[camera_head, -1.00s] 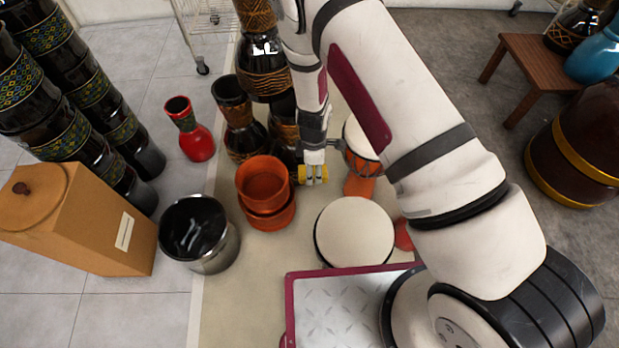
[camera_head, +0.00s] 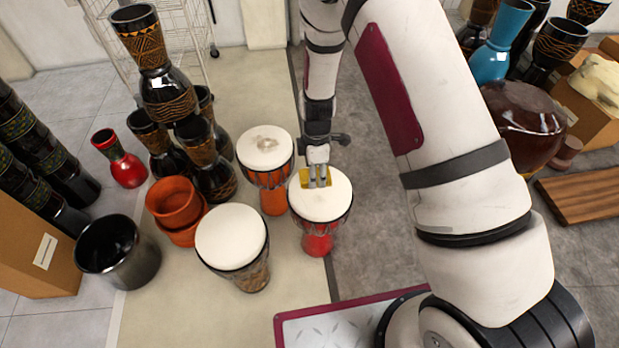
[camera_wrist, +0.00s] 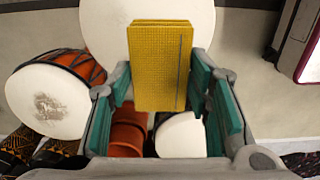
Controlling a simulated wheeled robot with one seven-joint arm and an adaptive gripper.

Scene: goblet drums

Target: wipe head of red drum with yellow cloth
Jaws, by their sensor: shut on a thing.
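The red drum (camera_head: 318,243) stands upright at the middle of the head view, with a broad white head (camera_head: 325,203). Its head also seems to show behind the cloth in the wrist view (camera_wrist: 105,30). My gripper (camera_head: 319,180) is shut on the yellow cloth (camera_head: 305,178), a folded block that shows clearly between the fingers in the wrist view (camera_wrist: 160,65). My gripper points down over the far part of the red drum's head. I cannot tell whether the cloth touches the head. My gripper hides part of the head's far rim.
An orange drum (camera_head: 272,180) with a grey smudge on its head stands close at left. Another white-headed drum (camera_head: 232,236) stands front left, beside orange pots (camera_head: 176,205). Dark goblet drums (camera_head: 212,165) are stacked behind. Grey floor (camera_head: 385,225) right of the red drum is clear.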

